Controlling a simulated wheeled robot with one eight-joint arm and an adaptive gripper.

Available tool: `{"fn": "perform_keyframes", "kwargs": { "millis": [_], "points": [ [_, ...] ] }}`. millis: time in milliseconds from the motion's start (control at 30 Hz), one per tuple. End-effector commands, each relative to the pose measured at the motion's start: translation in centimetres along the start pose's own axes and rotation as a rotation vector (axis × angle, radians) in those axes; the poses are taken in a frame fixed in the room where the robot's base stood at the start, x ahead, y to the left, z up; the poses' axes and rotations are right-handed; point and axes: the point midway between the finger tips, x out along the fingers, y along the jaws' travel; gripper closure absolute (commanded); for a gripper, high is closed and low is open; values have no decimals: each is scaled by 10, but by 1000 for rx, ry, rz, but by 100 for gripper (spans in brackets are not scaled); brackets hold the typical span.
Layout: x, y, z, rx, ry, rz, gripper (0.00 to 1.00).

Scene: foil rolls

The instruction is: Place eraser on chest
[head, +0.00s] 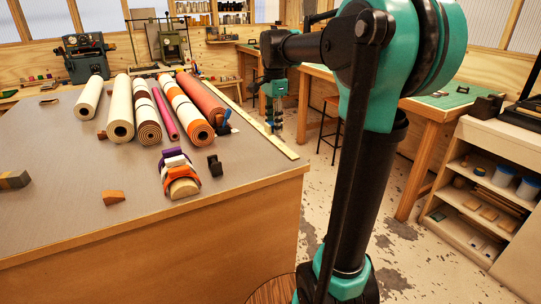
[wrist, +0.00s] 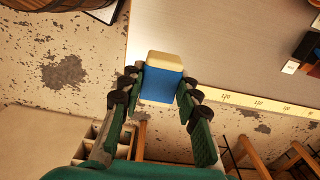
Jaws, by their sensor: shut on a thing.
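My gripper (head: 275,118) is past the right edge of the grey-topped worktable in the head view. In the wrist view its fingers (wrist: 161,95) are shut on the eraser (wrist: 164,82), a block with a blue body and a cream end. The cream end points away from the palm and overlaps the tabletop's edge in the picture. I cannot make out the eraser clearly in the head view. I cannot tell for sure which thing is the chest; a pale open-shelved cabinet (head: 480,205) stands at the right of the head view.
The worktable (head: 70,215) bears several rolls (head: 122,110), a stack of coloured arches (head: 180,177) and small blocks. A yellow ruler (head: 262,137) lies along its right edge; it also shows in the wrist view (wrist: 245,101). A green-topped bench (head: 455,96) stands behind my arm.

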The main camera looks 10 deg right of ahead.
Motion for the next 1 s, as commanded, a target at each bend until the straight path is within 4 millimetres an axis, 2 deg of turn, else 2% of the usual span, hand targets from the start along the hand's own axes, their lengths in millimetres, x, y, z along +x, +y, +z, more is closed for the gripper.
{"fn": "perform_keyframes", "kwargs": {
  "millis": [100,300,533,733,1000],
  "points": [
    [30,0,0,0,0,0,98],
    [68,0,0,0,0,0,98],
    [87,-1,0,0,0,0,98],
    [113,0,0,0,0,0,98],
    [119,0,0,0,0,0,98]
  ]
}}
